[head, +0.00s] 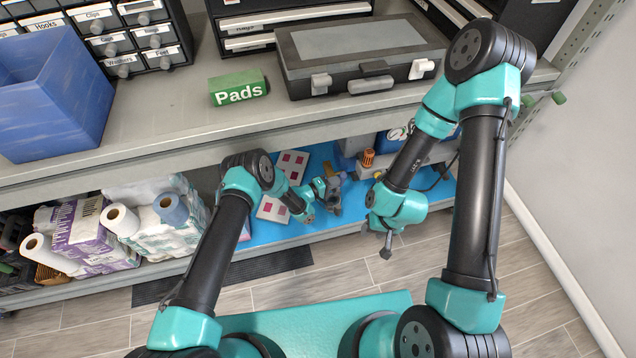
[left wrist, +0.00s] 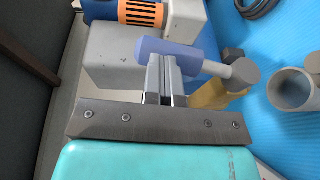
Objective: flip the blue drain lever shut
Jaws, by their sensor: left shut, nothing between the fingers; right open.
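The blue drain lever (left wrist: 178,55) shows in the left wrist view as a rounded blue-violet handle, lying nearly level and sloping down to the right to a grey hub. A brass-coloured valve body (left wrist: 212,95) sits below the hub, partly hidden. My left gripper (left wrist: 163,62) is shut and empty, its tips at the lever's near side; whether they touch cannot be told. In the head view my left gripper (head: 325,188) is low in the rack's bottom level beside the small valve fittings. My right gripper (head: 386,246) is open and empty, in front of the lower level.
A grey block (left wrist: 112,55) and an orange-ribbed blue part (left wrist: 140,13) lie left of the lever. A grey pipe end (left wrist: 291,90) is at right. The shelf (head: 185,118) overhangs the work area. Paper rolls (head: 120,219) stand at left. Blue matting (head: 285,232) has some free room.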

